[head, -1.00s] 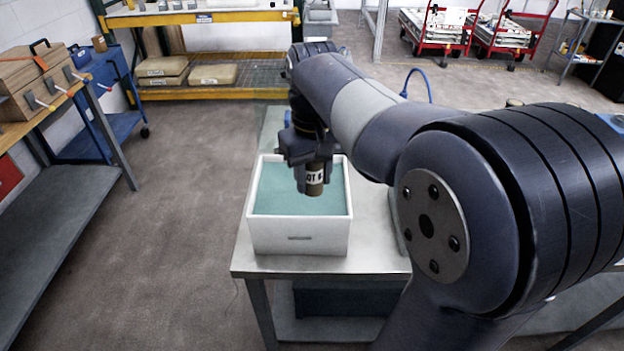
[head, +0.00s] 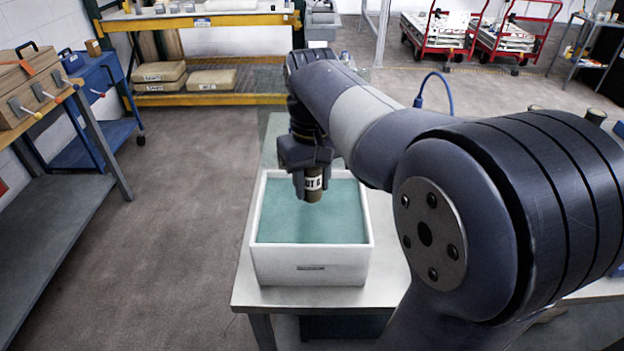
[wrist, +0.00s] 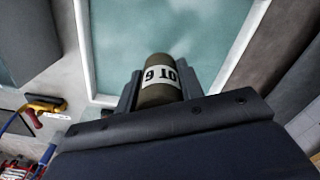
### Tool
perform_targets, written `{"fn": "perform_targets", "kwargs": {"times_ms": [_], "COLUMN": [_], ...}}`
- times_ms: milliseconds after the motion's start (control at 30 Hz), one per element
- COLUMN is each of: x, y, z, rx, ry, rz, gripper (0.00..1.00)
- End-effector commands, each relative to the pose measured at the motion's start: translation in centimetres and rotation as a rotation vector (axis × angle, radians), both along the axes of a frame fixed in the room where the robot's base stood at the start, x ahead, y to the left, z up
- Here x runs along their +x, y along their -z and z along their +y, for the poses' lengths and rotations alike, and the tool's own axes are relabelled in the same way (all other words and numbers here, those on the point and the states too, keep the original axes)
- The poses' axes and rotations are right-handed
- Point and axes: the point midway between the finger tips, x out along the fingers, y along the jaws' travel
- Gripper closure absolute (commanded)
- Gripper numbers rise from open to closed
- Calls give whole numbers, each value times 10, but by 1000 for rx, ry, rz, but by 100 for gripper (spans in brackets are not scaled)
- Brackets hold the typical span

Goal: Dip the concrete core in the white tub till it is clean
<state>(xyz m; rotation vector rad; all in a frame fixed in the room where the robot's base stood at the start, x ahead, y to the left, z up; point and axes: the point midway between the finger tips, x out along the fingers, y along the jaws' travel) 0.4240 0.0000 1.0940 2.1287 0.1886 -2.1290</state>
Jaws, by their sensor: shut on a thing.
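The concrete core (head: 314,195) is a short brownish cylinder with a white label band. My gripper (head: 312,181) is shut on it and holds it upright over the white tub (head: 308,268). The tub stands on a pale table and holds blue-green liquid (head: 315,225). The core's lower end looks to be above the liquid, though I cannot tell the exact gap. In the wrist view the core (wrist: 158,92) sits between the jaws, its label reading "LOT" and a digit, with the tub's white rim (wrist: 235,50) behind it.
The pale table (head: 262,297) has a narrow free strip in front of the tub. A left workbench (head: 60,205) carries a wooden case (head: 28,92). A yellow-edged shelf (head: 210,98) and red carts (head: 515,35) stand further back. The floor between is clear.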

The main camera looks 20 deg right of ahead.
Motion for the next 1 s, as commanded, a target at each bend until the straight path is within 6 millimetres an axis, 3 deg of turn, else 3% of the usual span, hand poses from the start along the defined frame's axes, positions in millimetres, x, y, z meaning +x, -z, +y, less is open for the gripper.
{"fn": "perform_targets", "kwargs": {"times_ms": [33,1000], "x": [0,0], "y": [10,105], "z": [0,0], "rx": [0,0], "ry": [0,0], "rz": [-1,0], "gripper": [93,93]}}
